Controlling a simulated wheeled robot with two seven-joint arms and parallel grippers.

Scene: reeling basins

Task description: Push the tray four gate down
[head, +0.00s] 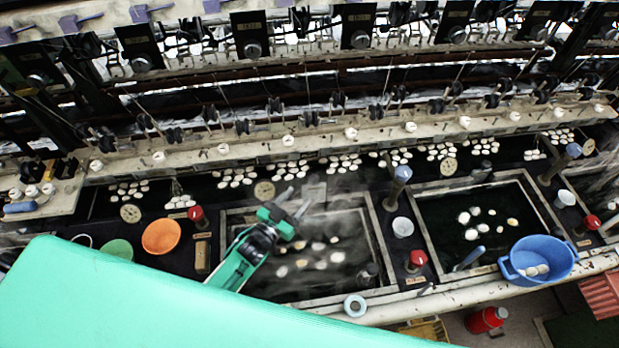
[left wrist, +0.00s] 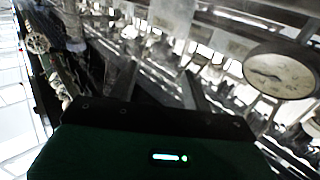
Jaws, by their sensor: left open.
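My left gripper (head: 295,201) reaches over the far edge of a dark, framed basin (head: 376,240) holding several pale cocoons (head: 300,264). Its two fingers are apart with nothing visible between them. A small grey plate (head: 313,191) stands at the basin's far edge, just beyond the fingertips; I cannot tell whether they touch. I cannot tell which part is the tray four gate. In the left wrist view the open fingers (left wrist: 160,82) point at a blurred, dark and metallic background with a round pale disc (left wrist: 280,76) on the right. My right gripper is out of view.
A second framed basin (head: 427,227) lies to the right, with a blue tub (head: 540,258) at its near right corner. Upright blue-topped handles (head: 400,178) and red-topped posts (head: 417,260) stand between basins. An orange bowl (head: 161,236) sits left. Reeling machinery (head: 350,130) runs behind.

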